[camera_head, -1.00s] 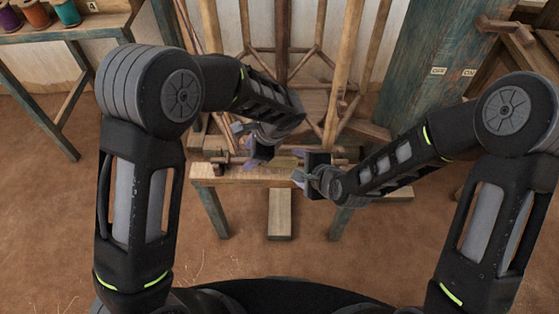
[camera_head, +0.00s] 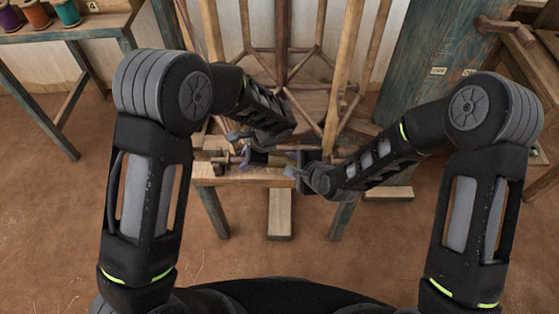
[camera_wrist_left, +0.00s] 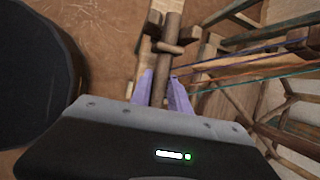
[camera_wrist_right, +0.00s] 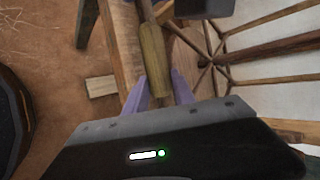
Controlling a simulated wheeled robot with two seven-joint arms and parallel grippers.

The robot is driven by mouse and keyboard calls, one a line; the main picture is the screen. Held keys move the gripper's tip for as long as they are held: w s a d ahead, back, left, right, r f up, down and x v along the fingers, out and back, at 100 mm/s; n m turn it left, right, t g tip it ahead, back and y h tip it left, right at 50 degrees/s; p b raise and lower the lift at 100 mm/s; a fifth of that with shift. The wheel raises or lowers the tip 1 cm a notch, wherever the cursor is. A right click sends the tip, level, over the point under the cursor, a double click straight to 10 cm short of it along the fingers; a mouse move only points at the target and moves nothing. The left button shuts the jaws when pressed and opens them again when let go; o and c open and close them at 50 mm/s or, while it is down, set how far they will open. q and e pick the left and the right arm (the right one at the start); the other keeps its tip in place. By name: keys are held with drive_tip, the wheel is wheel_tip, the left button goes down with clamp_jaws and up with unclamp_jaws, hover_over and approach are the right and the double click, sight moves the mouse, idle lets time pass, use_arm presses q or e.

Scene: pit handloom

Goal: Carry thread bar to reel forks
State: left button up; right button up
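The thread bar is a round wooden bar lying over the near beam of the loom. In the left wrist view the bar (camera_wrist_left: 170,28) runs between my left gripper's purple fingers (camera_wrist_left: 161,80), which sit close against it. In the right wrist view a thicker, yellowish part of the bar (camera_wrist_right: 154,55) lies between my right gripper's purple fingers (camera_wrist_right: 160,82). In the head view my left gripper (camera_head: 248,157) and right gripper (camera_head: 292,172) stand side by side at the beam and hide much of the bar. I cannot clearly make out the reel forks.
A wooden beam (camera_head: 225,177) on blue-green legs (camera_head: 213,212) is below the grippers. Upright posts (camera_head: 336,65) and a blue-green board (camera_head: 425,60) stand behind. Coloured threads (camera_wrist_left: 250,49) run right in the left wrist view. A spool shelf (camera_head: 90,22) is at upper left.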

sight(292, 163)
use_arm(q)
clamp_jaws()
use_arm(e)
clamp_jaws()
use_arm(q)
drive_tip(key=shift+r, duration=0.15)
use_arm(e)
drive_tip(key=shift+r, duration=0.2)
